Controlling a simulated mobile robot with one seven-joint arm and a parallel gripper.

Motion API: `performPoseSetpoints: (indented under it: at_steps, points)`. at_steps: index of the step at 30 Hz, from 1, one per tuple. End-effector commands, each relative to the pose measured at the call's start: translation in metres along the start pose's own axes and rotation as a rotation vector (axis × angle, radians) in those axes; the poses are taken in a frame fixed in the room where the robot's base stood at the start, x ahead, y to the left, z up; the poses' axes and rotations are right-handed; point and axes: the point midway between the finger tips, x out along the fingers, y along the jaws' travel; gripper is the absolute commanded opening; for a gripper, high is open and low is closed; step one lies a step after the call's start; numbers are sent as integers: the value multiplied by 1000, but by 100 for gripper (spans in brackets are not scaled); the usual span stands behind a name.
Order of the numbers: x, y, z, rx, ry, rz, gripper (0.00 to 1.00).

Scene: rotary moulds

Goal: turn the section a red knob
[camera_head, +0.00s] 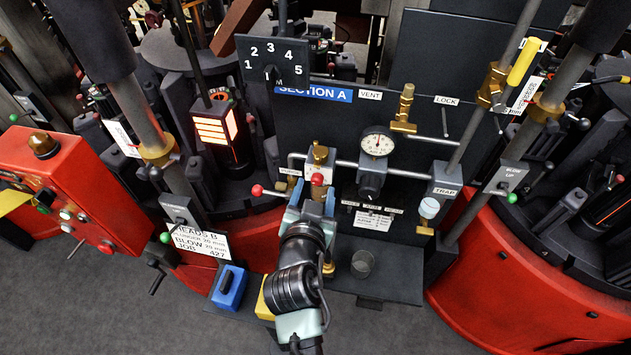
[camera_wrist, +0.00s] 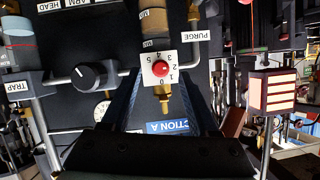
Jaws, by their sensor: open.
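The section A panel carries a blue "SECTION A" sign (camera_head: 313,93). A red knob (camera_head: 317,179) sits on the panel's pipework, below a brass fitting. In the wrist view the red knob (camera_wrist: 160,69) is round, on a white plate with numbers around it. My gripper (camera_head: 312,194) is open in front of the panel, its blue-sided fingers close to the red knob. In the wrist view the fingers of my gripper (camera_wrist: 164,84) stand on either side of the knob's plate, with the knob near the middle between them. I cannot tell whether they touch it.
A pressure gauge (camera_head: 378,143) and a horizontal pipe (camera_head: 410,172) are to the right. A red ball (camera_head: 257,190) on a lever is close at the left. A black knob (camera_wrist: 88,76) shows beside the red one.

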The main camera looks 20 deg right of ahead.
Motion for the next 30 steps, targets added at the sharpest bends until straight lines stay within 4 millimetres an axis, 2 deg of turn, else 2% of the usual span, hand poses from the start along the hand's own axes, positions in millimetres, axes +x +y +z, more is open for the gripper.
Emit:
performPoseSetpoints:
  at_steps: [6,17,27,30]
  points:
    - [16,0,-1,0,0,1,61]
    - [19,0,0,0,0,0,61]
    - [19,0,0,0,0,0,0]
    - [19,0,0,0,0,-1,0]
